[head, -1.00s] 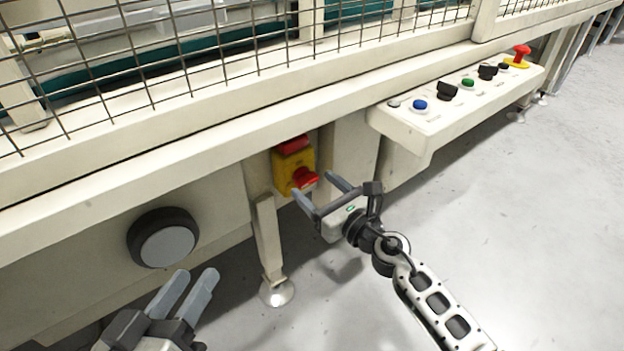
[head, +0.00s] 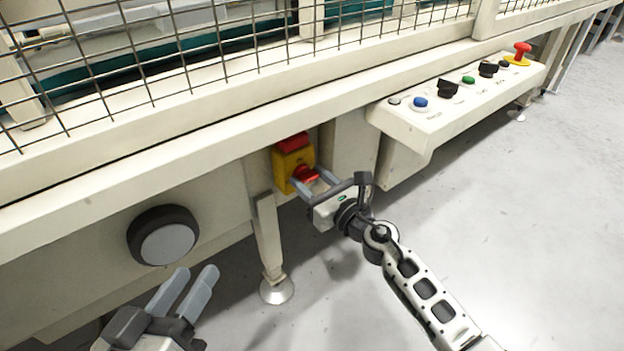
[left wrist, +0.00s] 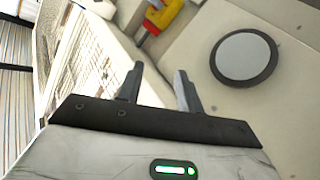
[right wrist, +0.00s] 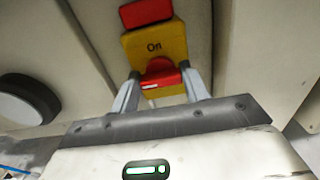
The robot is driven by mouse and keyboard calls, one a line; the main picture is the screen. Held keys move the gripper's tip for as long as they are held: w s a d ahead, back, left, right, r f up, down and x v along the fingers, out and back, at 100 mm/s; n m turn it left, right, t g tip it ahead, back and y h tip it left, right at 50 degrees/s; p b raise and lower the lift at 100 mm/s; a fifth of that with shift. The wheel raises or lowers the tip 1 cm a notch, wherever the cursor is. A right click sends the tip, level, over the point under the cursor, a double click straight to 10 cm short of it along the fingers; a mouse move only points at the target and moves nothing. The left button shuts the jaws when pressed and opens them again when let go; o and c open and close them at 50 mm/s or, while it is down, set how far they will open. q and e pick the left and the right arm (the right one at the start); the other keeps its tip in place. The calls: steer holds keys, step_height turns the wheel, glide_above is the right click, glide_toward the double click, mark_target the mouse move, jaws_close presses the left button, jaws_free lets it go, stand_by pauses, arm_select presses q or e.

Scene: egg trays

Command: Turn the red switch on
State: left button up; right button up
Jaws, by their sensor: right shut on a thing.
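The red switch (head: 305,173) is a knob on a yellow box (head: 281,166) with a red top, mounted under the machine's edge. In the right wrist view the red switch (right wrist: 160,74) has a white mark at its left, and the yellow box (right wrist: 157,42) reads "On" above it. My right gripper (head: 313,181) has one finger on each side of the switch and is shut on it; it also shows in the right wrist view (right wrist: 161,92). My left gripper (head: 191,287) is open and empty at the lower left, also seen in the left wrist view (left wrist: 160,85).
A round black and grey knob (head: 168,244) is on the machine's lower panel, near my left gripper. A control panel (head: 425,130) with several buttons and a red mushroom button (head: 522,49) juts out at the right. A machine leg (head: 267,238) stands below the box. Floor at right is clear.

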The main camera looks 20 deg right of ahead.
steer(key=shift+m, duration=1.1)
steer(key=m+p, duration=0.1)
steer(key=m, duration=0.1)
steer(key=shift+d+m, duration=0.1)
steer(key=shift+m, duration=0.2)
steer(key=m+p, duration=0.1)
steer(key=m, duration=0.4)
steer(key=shift+d, duration=0.1)
steer(key=shift+m+p, duration=0.35)
steer(key=shift+m, duration=0.75)
steer(key=m+p, duration=0.1)
steer(key=m, duration=0.2)
steer(key=shift+f, duration=0.1)
arm_select(q)
steer(key=shift+s+a+f+m+g+y+p, duration=0.3)
steer(key=shift+a+f+m+g+y+p, duration=0.15)
steer(key=shift+a+f+m+g+y, duration=0.25)
arm_select(e)
steer(key=shift+f+m, duration=0.1)
steer(key=shift+m, duration=1.2)
